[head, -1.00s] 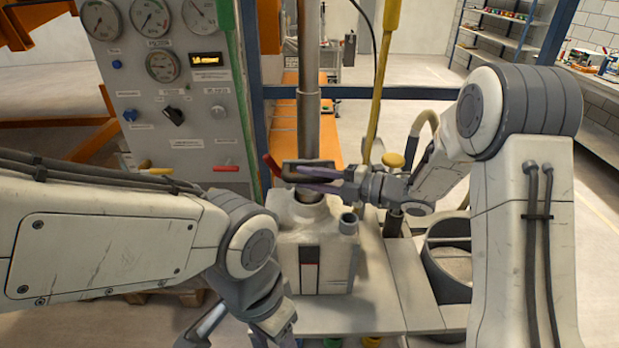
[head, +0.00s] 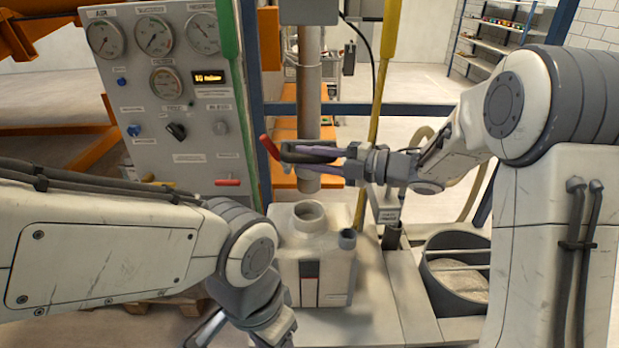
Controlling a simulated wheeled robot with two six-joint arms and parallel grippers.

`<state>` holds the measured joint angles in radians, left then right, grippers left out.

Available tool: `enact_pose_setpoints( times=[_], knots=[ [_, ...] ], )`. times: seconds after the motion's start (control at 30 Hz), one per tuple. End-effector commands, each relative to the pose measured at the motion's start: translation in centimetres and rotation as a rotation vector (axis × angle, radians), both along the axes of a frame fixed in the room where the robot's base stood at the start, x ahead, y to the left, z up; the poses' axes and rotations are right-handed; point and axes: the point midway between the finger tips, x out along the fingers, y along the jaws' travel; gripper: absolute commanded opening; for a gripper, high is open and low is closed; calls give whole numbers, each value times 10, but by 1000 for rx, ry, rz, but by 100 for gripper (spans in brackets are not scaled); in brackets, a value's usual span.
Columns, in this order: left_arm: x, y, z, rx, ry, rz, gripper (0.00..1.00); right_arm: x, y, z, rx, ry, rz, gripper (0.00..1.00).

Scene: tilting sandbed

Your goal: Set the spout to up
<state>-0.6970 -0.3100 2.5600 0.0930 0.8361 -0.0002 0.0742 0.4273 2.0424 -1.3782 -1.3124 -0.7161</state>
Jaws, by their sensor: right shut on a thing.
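The spout is a grey vertical pipe (head: 308,115) in the upper middle. A dark clamp-like bracket (head: 298,152) with a red-tipped handle (head: 269,147) sits across its lower part. My right gripper (head: 316,160) is shut on this bracket, its purple fingers reaching in from the right. The pipe's lower end is apart from and above the round open neck (head: 309,214) of a pale sack-like box (head: 312,252). My left arm comes in from the left, and its wrist reaches the bottom edge. Its fingertips are out of the picture.
A gauge panel (head: 198,128) with dials and a lit display stands at the left. A yellow pole (head: 378,120) rises just behind my right gripper. A round bin (head: 458,280) stands at the lower right. Blue frame bars cross behind.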

Motion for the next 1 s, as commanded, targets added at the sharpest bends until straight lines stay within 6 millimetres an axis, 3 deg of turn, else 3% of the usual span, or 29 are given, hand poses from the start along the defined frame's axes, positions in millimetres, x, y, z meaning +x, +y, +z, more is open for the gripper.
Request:
enact_pose_setpoints(
  times=[0.03, 0.13, 0.53, 0.57, 0.6, 1.0],
  knots=[
    [0, 0, 8, 0, 0, -1, 56, 1, 0, 22, 5, -16, 0, 0],
    [0, 0, 12, 0, 0, -2, 56, 1, 0, 36, 6, -14, 0, 0],
    [0, 0, 12, 0, 0, -2, 56, 1, 0, 43, 9, -16, -2, 0],
    [0, 0, 12, 0, 0, -2, 56, 1, 0, 43, 9, -16, -2, 39],
    [0, 0, 12, 0, 0, -2, 56, 1, 0, 43, 9, -16, -2, 54],
    [0, 0, 7, 0, 0, -1, 56, -1, -6, 37, 3, -7, -3, 57]
  ],
)
